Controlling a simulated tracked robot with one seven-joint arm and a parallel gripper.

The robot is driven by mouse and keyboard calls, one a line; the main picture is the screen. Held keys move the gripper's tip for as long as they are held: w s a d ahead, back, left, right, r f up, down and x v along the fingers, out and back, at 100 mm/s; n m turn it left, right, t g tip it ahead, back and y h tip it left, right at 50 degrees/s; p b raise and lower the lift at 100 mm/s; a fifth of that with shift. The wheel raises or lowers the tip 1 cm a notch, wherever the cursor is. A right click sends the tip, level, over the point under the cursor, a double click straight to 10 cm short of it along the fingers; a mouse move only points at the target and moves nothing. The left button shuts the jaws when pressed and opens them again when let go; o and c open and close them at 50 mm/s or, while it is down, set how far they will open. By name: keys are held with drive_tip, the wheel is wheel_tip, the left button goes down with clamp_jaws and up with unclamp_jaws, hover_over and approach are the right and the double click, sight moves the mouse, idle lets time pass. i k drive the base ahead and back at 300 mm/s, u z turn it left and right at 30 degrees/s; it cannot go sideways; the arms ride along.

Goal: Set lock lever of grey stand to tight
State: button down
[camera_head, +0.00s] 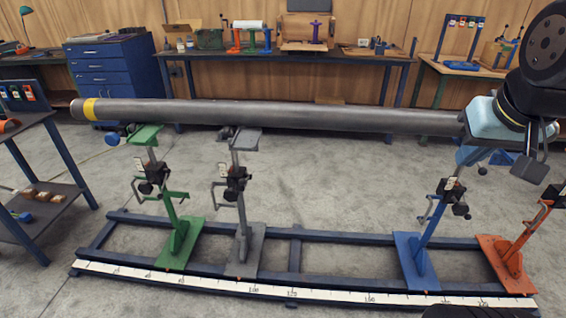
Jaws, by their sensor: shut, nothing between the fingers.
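The grey stand (244,250) is second from the left on the blue floor frame, under the long pipe (290,115). It has a black clamp block (236,183) on its post, with a small white tag and grey handles at the left; which one is the lock lever, and its setting, is too small to tell. Its grey head (240,143) is just below the pipe. My gripper (533,170) is at the upper right, shut and empty, by the pipe's right end, far from the grey stand.
A green stand (180,240) is close at the left of the grey one. A blue stand (415,262) and an orange stand (508,265) are at the right. A ruler strip (320,295) runs along the frame's front. The space between grey and blue stands is clear.

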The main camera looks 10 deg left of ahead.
sight(242, 182)
drive_tip(key=u, duration=0.2)
drive_tip(key=i, duration=0.15)
drive_tip(key=z, duration=2.35)
drive_tip(key=k, duration=2.05)
drive_tip(key=u, duration=1.65)
